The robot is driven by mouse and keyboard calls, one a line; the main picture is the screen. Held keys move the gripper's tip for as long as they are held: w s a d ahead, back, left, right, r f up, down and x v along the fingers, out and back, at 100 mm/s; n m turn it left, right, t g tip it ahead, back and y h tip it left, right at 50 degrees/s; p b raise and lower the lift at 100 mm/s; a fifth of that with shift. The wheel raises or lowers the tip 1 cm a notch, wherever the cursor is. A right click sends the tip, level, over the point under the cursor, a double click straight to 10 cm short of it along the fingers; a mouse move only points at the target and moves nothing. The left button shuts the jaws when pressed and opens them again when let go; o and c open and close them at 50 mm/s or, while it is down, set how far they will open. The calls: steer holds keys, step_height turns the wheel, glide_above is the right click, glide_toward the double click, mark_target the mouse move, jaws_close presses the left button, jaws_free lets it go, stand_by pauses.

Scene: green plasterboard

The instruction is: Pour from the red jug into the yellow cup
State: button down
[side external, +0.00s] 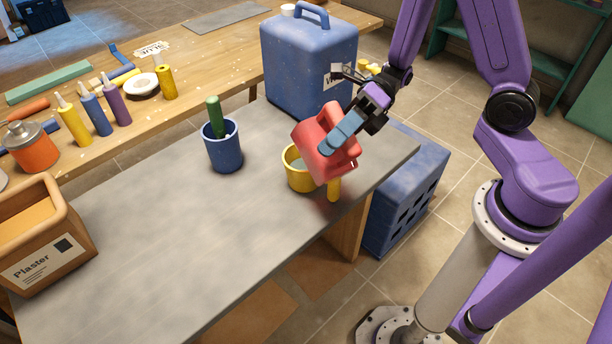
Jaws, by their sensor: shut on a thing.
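The red jug (312,139) is held in my gripper (345,131) above the table, tilted toward the lower left. My gripper is shut on the jug, with its blue fingers across the jug's side. The yellow cup (297,176) stands upright on the grey tabletop, just below and left of the jug. The jug hides part of the cup's right side, and the cup's yellow handle shows below the jug. Something pale shows inside the cup. I cannot tell whether anything flows from the jug, or whether jug and cup touch.
A blue cup (226,157) with a green-handled tool stands left of the yellow cup. A large blue case (300,68) stands behind the jug. A plaster box (48,250) is at the left front. The grey tabletop (170,235) is clear in the front middle. A blue crate (405,190) stands beyond the right edge.

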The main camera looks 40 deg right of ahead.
steer(key=c, duration=1.5)
jaws_free()
steer(key=shift+c, duration=0.2)
jaws_close()
step_height(320, 180, up, 7)
steer(key=n+t+h, duration=0.1)
steer(key=n+t, duration=0.1)
steer(key=n, duration=0.2)
steer(key=n+t+h, duration=0.1)
steer(key=n+t, duration=0.1)
steer(key=n, duration=0.2)
steer(key=shift+t+h, duration=0.4)
